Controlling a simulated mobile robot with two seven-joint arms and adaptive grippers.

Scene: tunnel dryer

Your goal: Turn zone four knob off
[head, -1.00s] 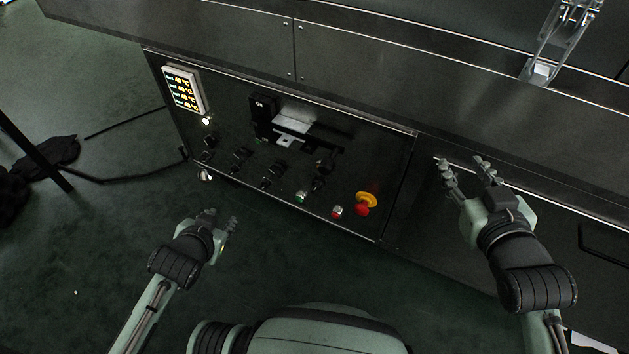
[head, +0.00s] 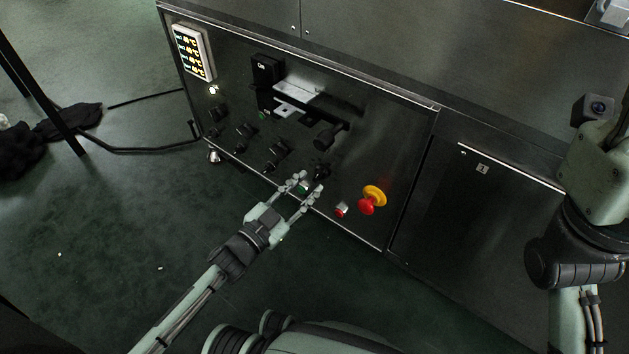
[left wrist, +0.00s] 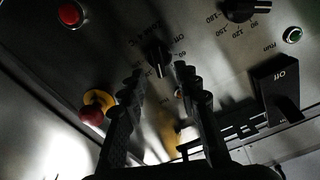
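The zone four knob (left wrist: 157,56) is black, with "Zone 4", "Off" and temperature marks printed beside it in the left wrist view. I cannot surely read its setting. In the head view this knob (head: 320,172) is the rightmost of the row on the dark control panel (head: 385,150). My left gripper (head: 310,183) is open, its fingertips just in front of and below the knob. In the left wrist view the fingers (left wrist: 160,82) point towards the knob, which shows between them, apparently untouched. My right gripper's fingers are outside the picture; only my right wrist shows.
A green button (head: 303,188) is partly behind my left fingers. A red button (head: 342,209) and a red emergency stop on yellow (head: 372,200) are to the right. Another zone knob (head: 278,148) is to the left. A black switch handle (left wrist: 277,85) stands out from the panel.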

